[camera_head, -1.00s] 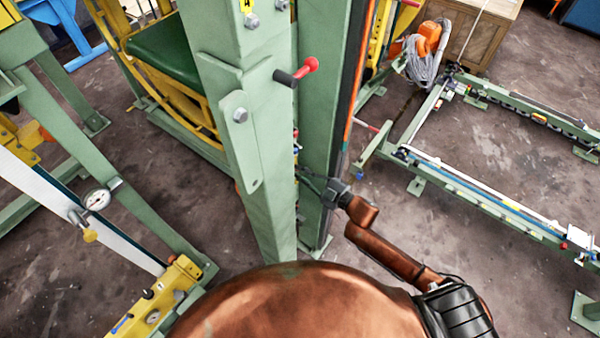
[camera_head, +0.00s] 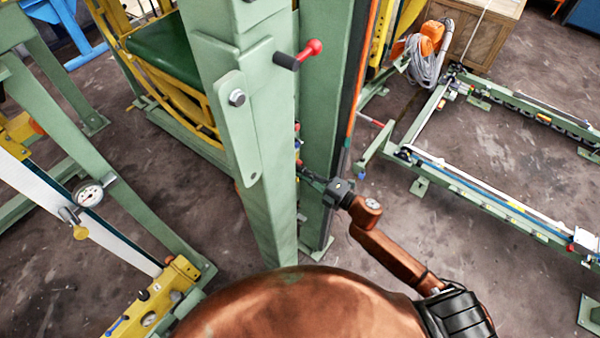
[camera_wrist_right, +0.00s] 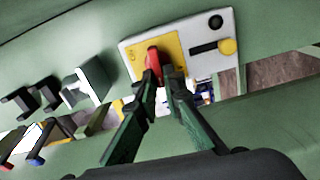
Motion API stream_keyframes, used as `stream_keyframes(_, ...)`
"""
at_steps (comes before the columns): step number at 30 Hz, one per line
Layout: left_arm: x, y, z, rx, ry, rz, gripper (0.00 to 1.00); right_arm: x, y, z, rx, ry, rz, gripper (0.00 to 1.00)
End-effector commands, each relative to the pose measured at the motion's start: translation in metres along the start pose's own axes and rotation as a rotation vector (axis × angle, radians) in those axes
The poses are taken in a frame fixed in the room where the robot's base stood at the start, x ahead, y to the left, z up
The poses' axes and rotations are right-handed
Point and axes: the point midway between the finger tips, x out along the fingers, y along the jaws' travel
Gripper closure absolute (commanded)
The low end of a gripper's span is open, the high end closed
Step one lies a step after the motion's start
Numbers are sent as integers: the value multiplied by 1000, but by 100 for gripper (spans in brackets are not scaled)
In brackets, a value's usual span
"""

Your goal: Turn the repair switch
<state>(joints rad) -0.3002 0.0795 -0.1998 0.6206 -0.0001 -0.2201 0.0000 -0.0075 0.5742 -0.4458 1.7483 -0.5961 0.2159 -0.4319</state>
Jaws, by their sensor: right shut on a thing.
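The repair switch is a red knob (camera_wrist_right: 153,60) on a yellow plate (camera_wrist_right: 172,50) within a pale panel, in the right wrist view. My right gripper (camera_wrist_right: 163,82) has its green fingers at the knob and is shut on it. The lower part of the knob is hidden by the fingertips. In the head view my right gripper (camera_head: 316,182) reaches in from the right, between the two green posts. The switch itself is hidden there behind the front post. My left gripper is not in view.

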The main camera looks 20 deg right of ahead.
Motion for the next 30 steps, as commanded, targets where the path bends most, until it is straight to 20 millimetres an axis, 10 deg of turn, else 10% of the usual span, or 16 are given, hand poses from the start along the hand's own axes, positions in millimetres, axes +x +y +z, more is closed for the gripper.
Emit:
stream_keyframes(20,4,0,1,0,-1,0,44,0,-3,-1,-63,3,-3,100)
stream_keyframes(30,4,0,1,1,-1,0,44,0,-2,-1,-62,1,-2,74)
